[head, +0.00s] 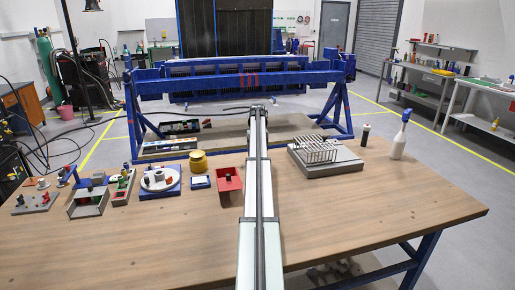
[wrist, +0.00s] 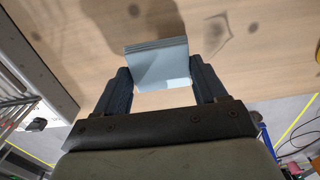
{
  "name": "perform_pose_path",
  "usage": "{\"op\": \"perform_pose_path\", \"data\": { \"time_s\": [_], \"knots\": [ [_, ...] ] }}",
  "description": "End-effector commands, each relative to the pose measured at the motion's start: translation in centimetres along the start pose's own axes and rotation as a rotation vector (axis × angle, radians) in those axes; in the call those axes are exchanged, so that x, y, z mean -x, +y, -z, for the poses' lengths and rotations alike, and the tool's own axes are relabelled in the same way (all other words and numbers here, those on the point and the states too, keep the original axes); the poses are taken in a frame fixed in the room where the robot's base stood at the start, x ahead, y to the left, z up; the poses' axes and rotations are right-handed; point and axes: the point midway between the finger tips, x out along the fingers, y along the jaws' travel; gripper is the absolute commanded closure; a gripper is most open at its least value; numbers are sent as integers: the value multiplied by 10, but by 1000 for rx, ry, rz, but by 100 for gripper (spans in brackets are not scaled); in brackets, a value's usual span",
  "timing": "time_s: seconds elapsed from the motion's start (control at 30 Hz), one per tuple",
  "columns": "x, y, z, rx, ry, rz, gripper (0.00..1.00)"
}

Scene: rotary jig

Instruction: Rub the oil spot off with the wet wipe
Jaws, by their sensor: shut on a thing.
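In the wrist view my gripper (wrist: 163,80) is shut on a light blue folded wipe (wrist: 158,62), which spans the gap between the dark fingers. The wipe's layered far edge points at the wooden tabletop. A faint greyish patch with a darker irregular outline (wrist: 232,38), which looks like the oil spot, lies on the wood to the right of the wipe, apart from it in the picture. I cannot tell how far the wipe is above the wood. In the head view my arm hides the gripper, and I cannot make out the wipe or the spot there.
The wooden table (head: 400,215) has free room at the front and right. Left of my arm stand a red box (head: 229,186), a yellow round part (head: 198,161) and several jigs. Right of it are a grey block with a rack (head: 330,158) and a spray bottle (head: 399,140).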

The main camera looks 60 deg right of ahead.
Motion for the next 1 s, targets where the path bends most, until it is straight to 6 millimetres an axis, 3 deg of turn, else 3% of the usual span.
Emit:
{"op": "perform_pose_path", "data": {
  "time_s": [0.43,0.5,1.0],
  "knots": [
    [-47,-2,0,0,0,0,53],
    [-42,-10,0,1,1,0,57],
    [-46,-55,0,0,0,1,58]
  ]
}}
